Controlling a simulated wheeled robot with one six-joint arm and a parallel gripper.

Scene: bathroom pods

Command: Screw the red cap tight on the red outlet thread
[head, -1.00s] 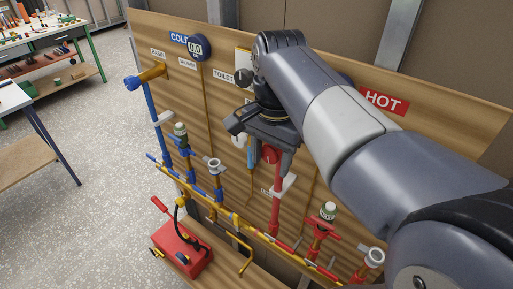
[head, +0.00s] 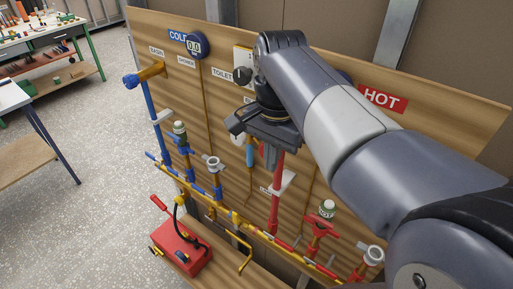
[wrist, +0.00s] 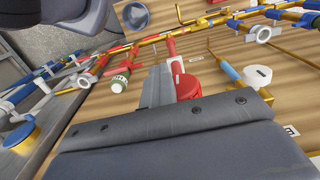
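The red cap (wrist: 187,87) sits at the end of the upright red pipe (head: 275,208), between the fingers of my gripper (wrist: 203,85). In the wrist view it lies close to the left finger, with a gap showing towards the right finger. Whether it touches the left finger is unclear. My gripper (head: 266,148) is open around the pipe's top in the head view. The cap shows there only as a small red patch, mostly hidden by the gripper. The outlet thread is hidden under the cap; how far the cap is screwed on cannot be seen.
A red valve (head: 320,227) stands to the right, blue pipes (head: 149,111) to the left. A red pump box (head: 184,246) sits below.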

